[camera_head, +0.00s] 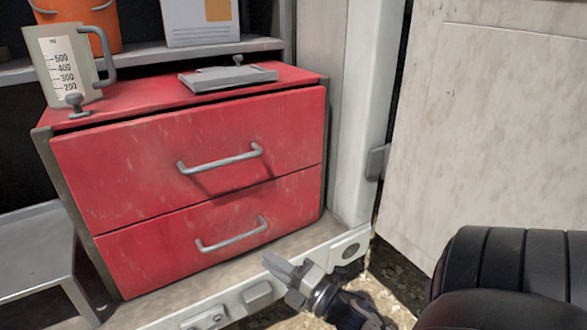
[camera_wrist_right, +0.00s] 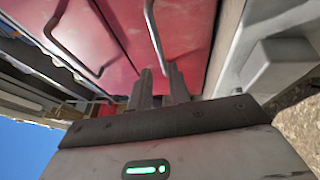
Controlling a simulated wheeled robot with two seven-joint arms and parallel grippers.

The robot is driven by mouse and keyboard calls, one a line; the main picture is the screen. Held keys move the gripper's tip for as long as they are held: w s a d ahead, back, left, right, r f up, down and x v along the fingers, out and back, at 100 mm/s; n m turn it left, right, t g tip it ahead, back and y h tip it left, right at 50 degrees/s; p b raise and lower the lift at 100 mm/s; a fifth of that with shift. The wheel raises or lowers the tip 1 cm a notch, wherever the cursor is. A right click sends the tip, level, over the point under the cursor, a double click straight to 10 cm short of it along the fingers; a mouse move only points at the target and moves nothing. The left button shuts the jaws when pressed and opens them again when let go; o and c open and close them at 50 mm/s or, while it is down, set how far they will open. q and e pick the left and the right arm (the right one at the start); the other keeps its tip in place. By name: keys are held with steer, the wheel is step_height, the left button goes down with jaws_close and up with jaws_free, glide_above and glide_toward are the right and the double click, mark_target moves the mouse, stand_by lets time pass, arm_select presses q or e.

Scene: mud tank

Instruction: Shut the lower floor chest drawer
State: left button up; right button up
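The red floor chest (camera_head: 190,97) has two drawers with grey bar handles. The lower drawer (camera_head: 165,250) looks about flush with the upper drawer (camera_head: 120,165); I cannot tell whether it is fully in. Its handle (camera_head: 232,236) is clear of my grippers. My right gripper (camera_head: 272,264) is just in front of the lower drawer's lower right part, below and right of the handle. In the right wrist view my gripper's fingers (camera_wrist_right: 160,86) point at the red fronts, with a narrow gap between them and nothing held. Contact cannot be told. My left gripper is not in view.
A grey measuring jug (camera_head: 62,68) and a flat grey item (camera_head: 228,78) are on the chest top. A grey step or bench (camera_head: 35,255) is at left. A pale metal sill (camera_head: 250,291) runs below the chest, and a pale panel (camera_head: 480,130) stands at right.

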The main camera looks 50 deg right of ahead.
steer(key=shift+v, duration=2.7)
steer(key=shift+r, duration=0.1)
